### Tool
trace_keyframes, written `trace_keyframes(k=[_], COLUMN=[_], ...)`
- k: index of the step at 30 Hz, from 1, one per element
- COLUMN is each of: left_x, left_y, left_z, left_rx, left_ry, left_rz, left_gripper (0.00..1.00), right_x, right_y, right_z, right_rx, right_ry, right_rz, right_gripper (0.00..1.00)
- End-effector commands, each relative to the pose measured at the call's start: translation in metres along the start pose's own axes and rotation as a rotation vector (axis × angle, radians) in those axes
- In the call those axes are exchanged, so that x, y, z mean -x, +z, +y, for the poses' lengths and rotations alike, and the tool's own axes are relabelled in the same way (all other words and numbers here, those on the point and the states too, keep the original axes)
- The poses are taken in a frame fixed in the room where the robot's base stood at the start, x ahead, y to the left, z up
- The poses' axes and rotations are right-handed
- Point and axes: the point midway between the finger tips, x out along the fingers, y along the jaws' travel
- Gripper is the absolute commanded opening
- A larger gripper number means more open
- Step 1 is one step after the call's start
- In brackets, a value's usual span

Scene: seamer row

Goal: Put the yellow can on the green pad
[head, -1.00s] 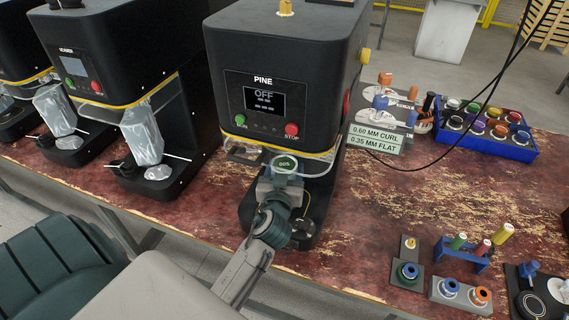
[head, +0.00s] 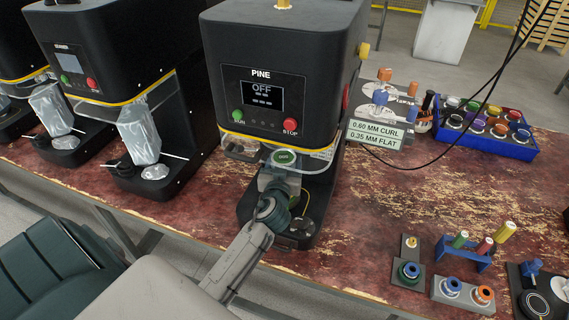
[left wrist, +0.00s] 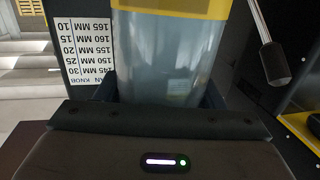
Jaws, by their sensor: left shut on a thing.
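My left gripper (head: 280,178) is at the front opening of the black PINE machine, below its head. In the left wrist view it is shut on a smooth blue-grey can (left wrist: 168,65) standing between its fingers. A yellow area (left wrist: 175,8) lies at that view's top edge; I cannot tell whether it belongs to the can or the machine. In the head view a round green-labelled top (head: 285,157) shows just above the gripper. The can's lower part and whatever is beneath it are hidden by the gripper and arm. I cannot make out a green pad. My right gripper is not in view.
The PINE machine (head: 225,60) has a screen reading OFF. Similar machines (head: 85,45) stand to the left. A blue tray (head: 522,152) of spools, a label sign (head: 375,134) and small racks (head: 460,290) are on the right. Worn red bench (head: 400,190) between them is clear.

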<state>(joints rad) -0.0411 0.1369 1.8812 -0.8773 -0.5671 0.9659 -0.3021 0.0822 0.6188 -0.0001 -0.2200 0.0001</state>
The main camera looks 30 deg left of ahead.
Motion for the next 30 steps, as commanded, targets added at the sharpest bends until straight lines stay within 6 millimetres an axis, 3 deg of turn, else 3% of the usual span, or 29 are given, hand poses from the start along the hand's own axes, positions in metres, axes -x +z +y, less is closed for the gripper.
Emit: trace_keyframes(k=[3,4,6,7,18,23,30], left_x=[0.0,0.0,0.0,0.0,0.0,0.028,0.082], left_y=[0.003,0.002,0.002,0.002,-0.003,0.004,0.004], left_z=[0.0,0.0,0.0,0.0,0.0,0.001,0.0], left_rx=[0.001,0.001,0.0,0.0,0.0,0.004,0.005], left_ry=[0.001,0.0,0.0,0.0,0.0,0.001,0.0], left_rz=[0.003,0.0,0.0,0.0,0.0,-0.001,-0.003], left_gripper=[0.22,0.68,0.82,0.84,0.84,0.84,0.84], right_x=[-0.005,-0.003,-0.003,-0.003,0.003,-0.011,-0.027], right_y=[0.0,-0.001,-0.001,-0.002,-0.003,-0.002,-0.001], right_z=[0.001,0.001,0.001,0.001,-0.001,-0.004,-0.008], right_rx=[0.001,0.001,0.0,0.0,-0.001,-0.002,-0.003], right_ry=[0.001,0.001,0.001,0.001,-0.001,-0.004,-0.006], right_rz=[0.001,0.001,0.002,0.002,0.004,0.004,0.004], right_gripper=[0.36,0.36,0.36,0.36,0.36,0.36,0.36])
